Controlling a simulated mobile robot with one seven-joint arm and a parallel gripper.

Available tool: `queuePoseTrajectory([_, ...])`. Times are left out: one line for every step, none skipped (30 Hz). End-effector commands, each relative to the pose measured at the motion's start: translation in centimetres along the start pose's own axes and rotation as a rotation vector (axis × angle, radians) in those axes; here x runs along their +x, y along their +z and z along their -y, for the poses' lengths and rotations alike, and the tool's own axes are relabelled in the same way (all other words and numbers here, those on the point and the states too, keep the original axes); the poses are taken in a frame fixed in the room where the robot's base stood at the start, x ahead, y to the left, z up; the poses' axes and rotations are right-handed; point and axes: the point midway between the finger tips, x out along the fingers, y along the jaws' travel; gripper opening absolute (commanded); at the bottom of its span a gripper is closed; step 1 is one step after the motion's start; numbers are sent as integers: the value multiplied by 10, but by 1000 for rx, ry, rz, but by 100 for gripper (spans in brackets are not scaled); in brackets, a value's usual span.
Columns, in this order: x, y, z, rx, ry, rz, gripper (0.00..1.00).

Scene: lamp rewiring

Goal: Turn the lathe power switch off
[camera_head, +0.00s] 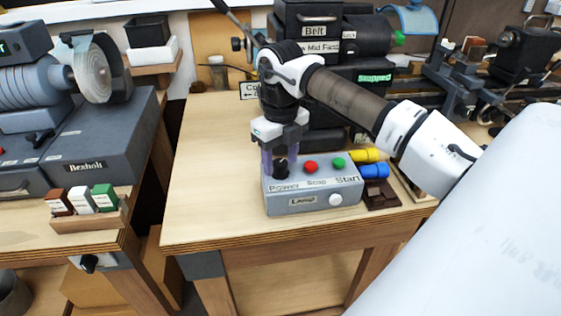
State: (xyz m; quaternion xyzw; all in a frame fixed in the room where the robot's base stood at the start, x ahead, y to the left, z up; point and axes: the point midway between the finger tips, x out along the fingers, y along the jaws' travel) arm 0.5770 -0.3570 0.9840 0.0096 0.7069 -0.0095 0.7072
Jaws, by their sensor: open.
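The grey control box (315,186) sits on the wooden table near its front edge. Its top carries a black power switch (280,171) at the left, a red stop button (311,167) and a green start button (339,162). A white knob sits on its front beside a "Lamp" label. My gripper (279,162) points down over the left end of the box, its fingers either side of the black switch. The fingers are open. I cannot tell whether they touch the switch. Which way the switch is set is too small to tell.
Yellow (369,155) and blue (374,171) cylinders lie right of the box. The lathe (470,75) stands behind, with a green "Stopped" display (375,78). The left part of the table (205,165) is clear. Another bench with a grey Bexholt machine (85,140) stands left.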

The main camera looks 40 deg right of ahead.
Motion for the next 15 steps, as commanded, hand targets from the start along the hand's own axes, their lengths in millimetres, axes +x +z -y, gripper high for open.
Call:
queuePoseTrajectory([0,0,0,0,0,0,52])
queuePoseTrajectory([-1,0,0,0,0,0,52])
queuePoseTrajectory([-1,0,0,0,0,0,52])
queuePoseTrajectory([-1,0,0,0,0,0,52])
queuePoseTrajectory([-1,0,0,0,0,0,50])
queuePoseTrajectory([-1,0,0,0,0,0,45])
queuePoseTrajectory([-1,0,0,0,0,0,41])
queuePoseTrajectory([-1,0,0,0,0,0,37])
queuePoseTrajectory([-1,0,0,0,0,0,32])
queuePoseTrajectory([-1,0,0,0,0,0,28])
queuePoseTrajectory([-1,0,0,0,0,0,24])
queuePoseTrajectory([-1,0,0,0,0,0,19])
queuePoseTrajectory([-1,0,0,0,0,0,15])
queuePoseTrajectory([-1,0,0,0,0,0,11])
queuePoseTrajectory([-1,0,0,0,0,0,7])
